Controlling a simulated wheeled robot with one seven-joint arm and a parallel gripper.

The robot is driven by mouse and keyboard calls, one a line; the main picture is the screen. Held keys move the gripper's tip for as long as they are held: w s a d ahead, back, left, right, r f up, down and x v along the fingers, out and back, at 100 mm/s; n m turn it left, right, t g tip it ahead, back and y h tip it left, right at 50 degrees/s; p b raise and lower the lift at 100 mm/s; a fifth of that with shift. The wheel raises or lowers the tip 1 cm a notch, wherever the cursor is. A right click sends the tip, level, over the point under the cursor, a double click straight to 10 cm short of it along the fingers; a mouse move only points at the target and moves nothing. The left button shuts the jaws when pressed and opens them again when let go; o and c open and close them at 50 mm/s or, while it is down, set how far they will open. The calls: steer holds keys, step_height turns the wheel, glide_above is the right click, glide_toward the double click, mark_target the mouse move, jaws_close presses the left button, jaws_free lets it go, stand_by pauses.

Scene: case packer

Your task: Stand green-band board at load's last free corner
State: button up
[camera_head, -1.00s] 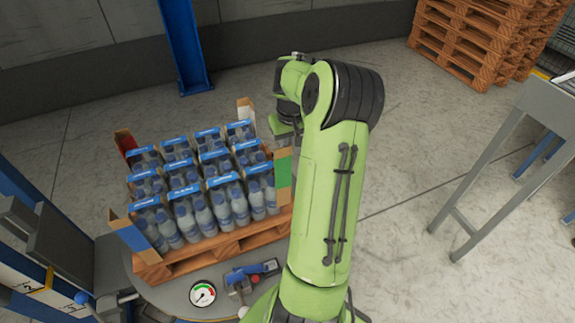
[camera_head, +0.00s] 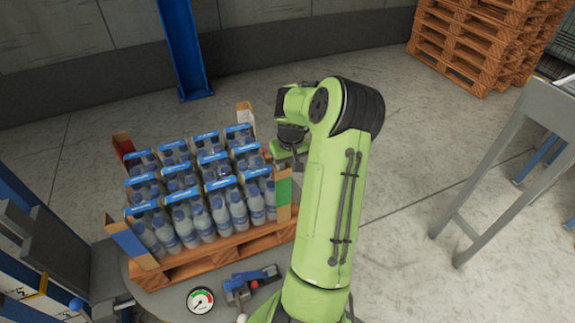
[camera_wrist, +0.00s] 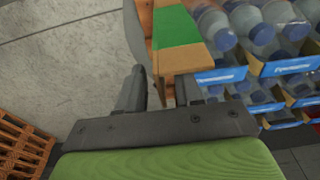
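The green-band board (camera_head: 284,191) is an upright brown angle board at the front right corner of the load of blue-capped bottles (camera_head: 215,208). Its foot is by the pallet (camera_head: 205,257); contact there cannot be made out. In the wrist view the green-band board (camera_wrist: 176,28) runs up from just ahead of my gripper (camera_wrist: 160,75). The fingers are apart, with floor showing between the left finger and the board. In the head view my gripper (camera_head: 298,163) is just above and right of the board's top.
Boards stand at the other corners: blue-banded (camera_head: 130,240) front left, red-banded (camera_head: 124,148) back left, another (camera_head: 245,114) back right. A gauge (camera_head: 200,300) and a blue-grey tool (camera_head: 250,284) are in front. A grey-legged table (camera_head: 490,180) is right; pallets (camera_head: 470,40) are stacked behind.

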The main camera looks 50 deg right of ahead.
step_height(320, 180, up, 12)
steer(key=s+p, duration=0.2)
steer(key=p, duration=0.1)
steer(key=w+a+r+n+h, duration=0.15)
steer(key=a+r, duration=0.25)
steer(key=a, duration=0.5)
steer(key=w+a+r+n+h, duration=0.15)
steer(key=a+r, duration=0.25)
steer(key=a, duration=0.5)
steer(key=s+a+r+n+t+y, duration=0.1)
steer(key=s+a+n+t+y, duration=0.2)
steer(key=s+a, duration=1)
steer(key=a+t, duration=0.1)
steer(key=a, duration=0.2)
steer(key=shift+s+a+r+y, duration=0.2)
steer(key=shift+a+y, duration=0.2)
steer(key=shift+r, duration=0.15)
